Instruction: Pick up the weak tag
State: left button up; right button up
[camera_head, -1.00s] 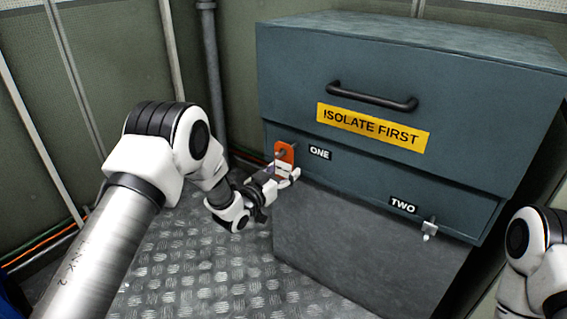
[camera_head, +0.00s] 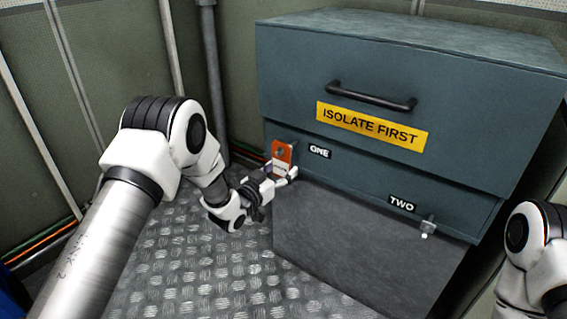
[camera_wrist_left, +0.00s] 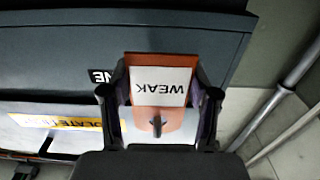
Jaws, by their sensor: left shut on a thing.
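The weak tag (camera_head: 282,152) is a small orange plate with a white label, near the ONE marking on the front of the grey-blue cabinet. In the left wrist view the tag (camera_wrist_left: 160,80) reads WEAK upside down and sits between the two fingers. My left gripper (camera_head: 284,176) is shut on the tag, and a small dark peg or hole shows in the tag near the palm. My right gripper is out of view; only part of my right arm shows at the right edge.
The cabinet (camera_head: 400,85) has a black handle (camera_head: 370,96) and a yellow ISOLATE FIRST label (camera_head: 372,125). A small metal fitting (camera_head: 428,227) hangs below the TWO label (camera_head: 402,204). A dark vertical pipe (camera_head: 213,85) stands behind my left arm. Tread-plate floor (camera_head: 205,275) is clear in front.

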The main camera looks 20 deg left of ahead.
aim_at(281, 168)
pick_arm(q)
jog(key=shift+s+a+r+p, duration=0.25)
jog(key=shift+s+p, duration=0.05)
jog(key=shift+s, duration=0.3)
jog(key=shift+s+a+r+p, duration=0.2)
jog(key=shift+s+p, duration=0.1)
jog(key=shift+s, duration=0.3)
jog(key=shift+s+f, duration=0.1)
jog(key=shift+f, duration=0.05)
jog(key=shift+s, duration=0.1)
jog(key=shift+r+p+v, duration=0.1)
jog(key=shift+p+v, duration=0.65)
jog(key=shift+v, duration=0.95)
jog(key=shift+r+p+v, duration=0.15)
jog(key=shift+p+v, duration=0.6)
jog(key=shift+v, duration=0.95)
